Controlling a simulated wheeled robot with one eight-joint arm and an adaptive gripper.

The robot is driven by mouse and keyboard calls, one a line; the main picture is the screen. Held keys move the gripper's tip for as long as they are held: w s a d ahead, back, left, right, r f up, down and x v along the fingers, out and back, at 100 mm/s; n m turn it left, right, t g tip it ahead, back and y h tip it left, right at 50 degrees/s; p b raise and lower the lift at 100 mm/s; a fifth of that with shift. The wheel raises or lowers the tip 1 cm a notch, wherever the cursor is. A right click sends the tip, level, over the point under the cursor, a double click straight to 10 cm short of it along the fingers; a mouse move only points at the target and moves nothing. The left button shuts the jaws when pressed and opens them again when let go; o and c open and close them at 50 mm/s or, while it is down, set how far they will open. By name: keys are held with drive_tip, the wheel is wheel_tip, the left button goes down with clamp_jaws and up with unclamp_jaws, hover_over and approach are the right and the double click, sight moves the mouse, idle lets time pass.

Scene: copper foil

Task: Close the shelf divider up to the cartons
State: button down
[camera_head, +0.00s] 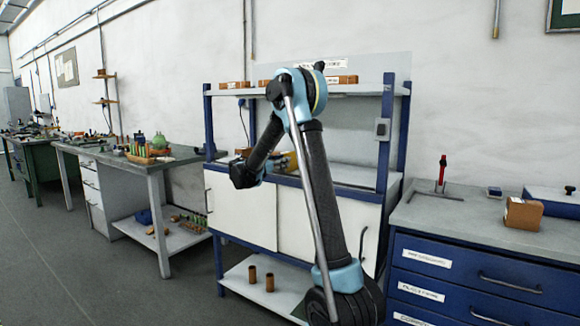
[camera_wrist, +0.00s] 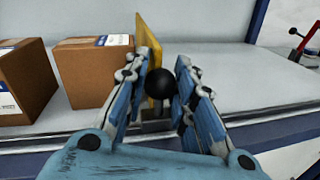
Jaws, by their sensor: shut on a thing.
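In the wrist view, the yellow shelf divider (camera_wrist: 148,38) stands upright with a black ball knob (camera_wrist: 160,84) at its front. My gripper (camera_wrist: 168,72) is shut on the knob, with one blue finger on each side. Two brown cartons stand to the left of the divider: the nearer one (camera_wrist: 93,72) with a white and blue label, and another (camera_wrist: 22,85) at the left edge. My left finger hides the lower space between divider and nearer carton, so I cannot tell whether they touch. In the head view, my arm largely hides this part of the shelf.
The shelf's worktop (camera_wrist: 235,75) is bare to the right of the divider. A blue post (camera_wrist: 256,20) stands beyond it. In the head view, several small boxes sit on the upper shelf (camera_head: 372,88), and a blue drawer cabinet (camera_head: 470,275) stands at right.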

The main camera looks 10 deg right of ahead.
drive_tip(key=shift+w+a, duration=0.2)
drive_tip(key=shift+a, duration=0.05)
drive_tip(key=c, duration=1.3)
unclamp_jaws()
drive_tip(key=v, duration=1.2)
drive_tip(key=shift+d, duration=0.1)
